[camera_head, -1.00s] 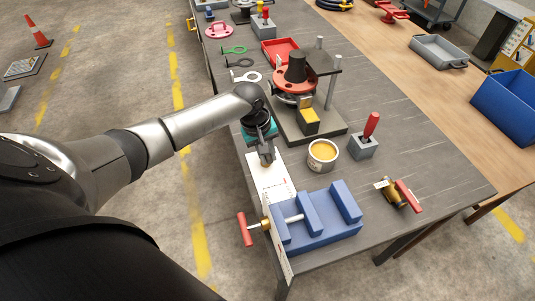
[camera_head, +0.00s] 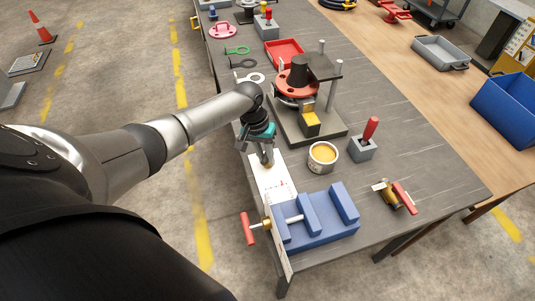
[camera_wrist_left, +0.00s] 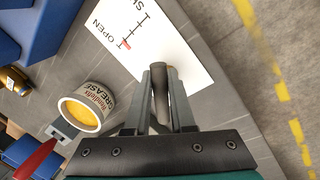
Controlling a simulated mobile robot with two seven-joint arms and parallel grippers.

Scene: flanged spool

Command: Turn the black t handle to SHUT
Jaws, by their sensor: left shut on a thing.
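A white card (camera_head: 272,190) with a printed scale lies on the near-left edge of the grey bench. In the left wrist view the card (camera_wrist_left: 183,55) reads OPEN at one end and SH at the other, cut off by the frame. A small red mark (camera_wrist_left: 127,43) sits by the OPEN end of the scale. My left gripper (camera_head: 267,163) is low over the card's far end. In the wrist view its fingers (camera_wrist_left: 165,72) are shut on a dark bar, the black t handle (camera_wrist_left: 160,92). The fingers hide most of the handle. My right gripper is not in view.
A yellow grease tin (camera_head: 323,157) stands right of the gripper. A blue vise (camera_head: 318,236) with a red handle is in front of the card. A spool fixture (camera_head: 297,85) on a dark base stands behind. A red-knobbed grey block (camera_head: 363,146) is farther right.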

